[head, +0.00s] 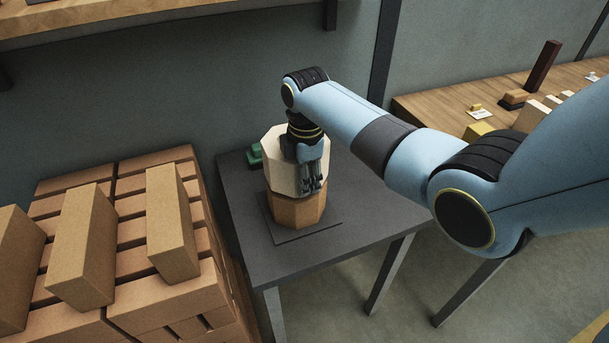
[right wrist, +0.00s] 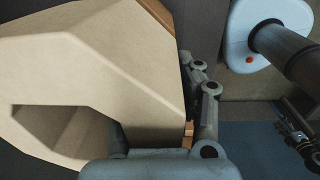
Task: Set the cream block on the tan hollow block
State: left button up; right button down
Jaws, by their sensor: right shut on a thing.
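The cream block (head: 280,165), many-sided, is directly over the tan hollow block (head: 296,211) in the head view. Their edges look close to lined up, and I cannot tell whether a small gap lies between them. The tan block stands on a thin dark plate (head: 328,224). My right gripper (head: 311,184) is shut on the near right wall of the cream block. In the right wrist view the cream block (right wrist: 90,60) fills the left side, with a hollow showing and a sliver of tan beyond it. A dark jointed part at the right edge may be my left gripper (right wrist: 299,135).
The dark table (head: 237,205) has free room around the plate. A small green object (head: 254,155) sits behind the blocks. Stacked brown bricks (head: 130,235) stand close on the left. A wooden table (head: 430,108) with small pieces is at the back right.

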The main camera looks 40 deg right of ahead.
jog(key=shift+w+f, duration=0.15)
jog(key=shift+f, duration=0.2)
jog(key=c, duration=0.9)
grip_release()
jog(key=shift+s+f, duration=0.1)
jog(key=shift+s, duration=0.1)
jog(key=shift+r, duration=0.45)
jog(key=r, duration=1.2)
jog(key=shift+s+r+p, duration=0.2)
jog(key=shift+p, duration=0.1)
